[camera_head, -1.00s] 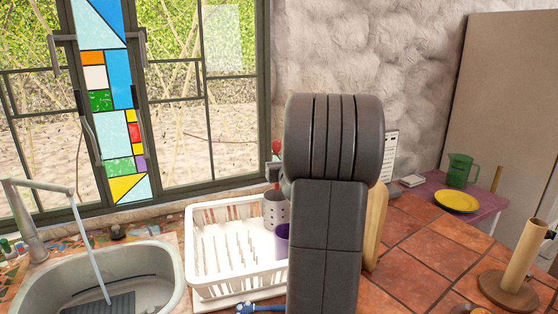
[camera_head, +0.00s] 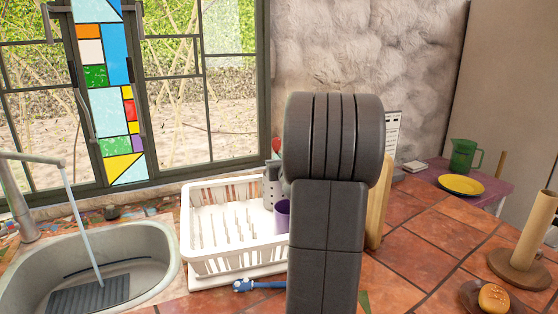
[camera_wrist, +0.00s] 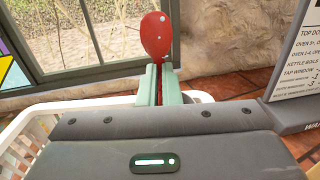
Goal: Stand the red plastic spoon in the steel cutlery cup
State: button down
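The red plastic spoon (camera_wrist: 156,36) stands upright, bowl up, between the pale green fingers of my gripper (camera_wrist: 160,78) in the wrist view. The fingers are closed on its handle. In the head view a bit of the spoon's red bowl (camera_head: 276,146) shows left of my dark arm, which hides most of the gripper. The grey perforated steel cutlery cup (camera_head: 269,192) stands at the right back of the white dish rack, just below the spoon in the picture. The spoon's lower end is hidden, so I cannot tell whether it is inside the cup.
The white dish rack (camera_head: 236,266) also holds a purple cup (camera_head: 282,217). A blue brush (camera_head: 256,285) lies in front, the sink (camera_head: 130,245) is left. A wooden board (camera_head: 377,215) stands right of my arm. A paper towel holder (camera_head: 520,268) and a bun (camera_head: 493,297) are farther right.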

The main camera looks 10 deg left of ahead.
jog(key=shift+f, duration=0.3)
jog(key=c, duration=1.5)
grip_release()
jog(key=shift+c, duration=0.2)
jog(key=b+v, duration=0.1)
jog(key=v, duration=1.2)
jog(key=shift+s+d, duration=0.2)
jog(key=shift+s, duration=0.2)
